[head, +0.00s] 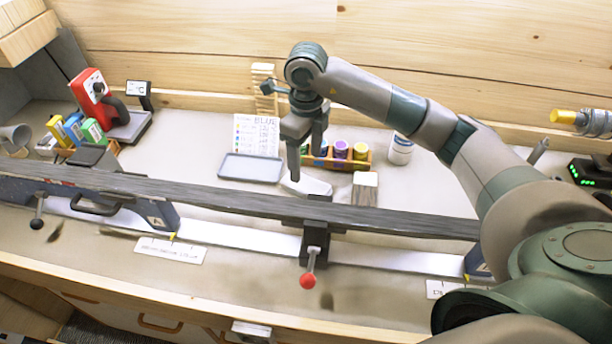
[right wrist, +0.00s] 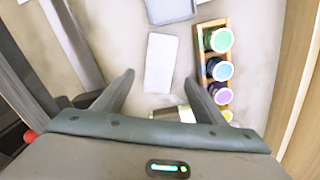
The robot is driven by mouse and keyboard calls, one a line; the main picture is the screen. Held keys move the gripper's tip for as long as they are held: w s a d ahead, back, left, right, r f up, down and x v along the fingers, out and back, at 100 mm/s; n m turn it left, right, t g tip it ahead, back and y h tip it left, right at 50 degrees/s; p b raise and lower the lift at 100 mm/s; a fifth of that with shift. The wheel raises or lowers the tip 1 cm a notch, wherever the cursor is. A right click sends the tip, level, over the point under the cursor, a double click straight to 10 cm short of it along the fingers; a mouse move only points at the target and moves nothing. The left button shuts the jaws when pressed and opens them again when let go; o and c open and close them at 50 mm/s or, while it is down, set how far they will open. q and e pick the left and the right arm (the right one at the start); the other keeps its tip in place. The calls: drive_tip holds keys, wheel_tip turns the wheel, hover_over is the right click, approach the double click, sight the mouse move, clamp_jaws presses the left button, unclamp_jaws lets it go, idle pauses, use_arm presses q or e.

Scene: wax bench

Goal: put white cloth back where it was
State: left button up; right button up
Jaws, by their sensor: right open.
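The white cloth (head: 307,187) lies flat on the bench behind the long dark bar, partly hidden by my gripper in the head view. It shows as a narrow folded white strip in the right wrist view (right wrist: 160,62). My right gripper (head: 305,162) is open and empty, pointing down over the cloth. In the right wrist view its two fingertips (right wrist: 159,77) stand apart on either side of the cloth's near end; I cannot tell the height gap exactly. My left gripper is not in view.
A long dark bar (head: 240,204) in a clamp runs across the front. A wooden rack of jars (right wrist: 227,85) stands right of the cloth, with a white-topped block (head: 365,188) close by. A grey tray (head: 250,168) lies left. A white container (head: 400,149) stands behind.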

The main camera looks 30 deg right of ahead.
drive_tip(key=shift+r+b, duration=0.5)
drive_tip(key=shift+r, duration=1.9)
